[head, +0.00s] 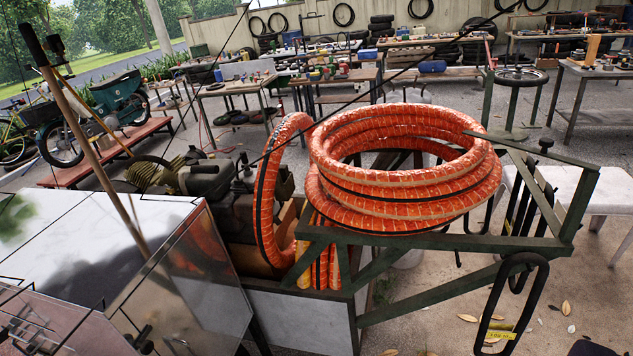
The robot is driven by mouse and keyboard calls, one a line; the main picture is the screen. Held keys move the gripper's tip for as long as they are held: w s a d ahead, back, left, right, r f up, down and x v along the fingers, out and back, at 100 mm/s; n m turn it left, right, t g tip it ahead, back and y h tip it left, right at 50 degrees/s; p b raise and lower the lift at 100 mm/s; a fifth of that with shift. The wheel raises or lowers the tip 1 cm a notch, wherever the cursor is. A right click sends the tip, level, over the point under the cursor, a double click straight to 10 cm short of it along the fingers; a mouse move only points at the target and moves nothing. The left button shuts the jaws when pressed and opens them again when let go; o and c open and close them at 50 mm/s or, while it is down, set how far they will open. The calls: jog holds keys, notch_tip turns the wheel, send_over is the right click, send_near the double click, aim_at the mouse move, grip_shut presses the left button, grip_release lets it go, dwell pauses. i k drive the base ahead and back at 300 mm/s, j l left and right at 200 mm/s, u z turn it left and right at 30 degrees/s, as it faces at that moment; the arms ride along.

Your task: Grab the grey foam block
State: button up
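I cannot make out a grey foam block anywhere in the head view. It may be hidden or too small to tell among the items on the far tables. My gripper is not recognisable in this view, so I cannot see its fingers or anything held in them.
A coiled orange hose (405,180) rests on the cart's green metal frame (430,241). A shiny metal box (100,245) fills the lower left, beside a dark compressor (235,195). Cluttered tables (240,87) stand behind.

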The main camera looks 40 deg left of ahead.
aim_at(283, 169)
jog(key=i+j+u, duration=0.2)
jog(key=i+u, duration=0.15)
jog(key=i, duration=0.15)
jog(key=i+u, duration=0.75)
jog(key=i, duration=0.2)
jog(key=i+j+z, duration=0.15)
jog(key=i+j, duration=0.2)
jog(key=i, duration=0.2)
jog(key=i+j+z, duration=0.15)
jog(key=i+j, duration=0.25)
jog(key=i, duration=0.2)
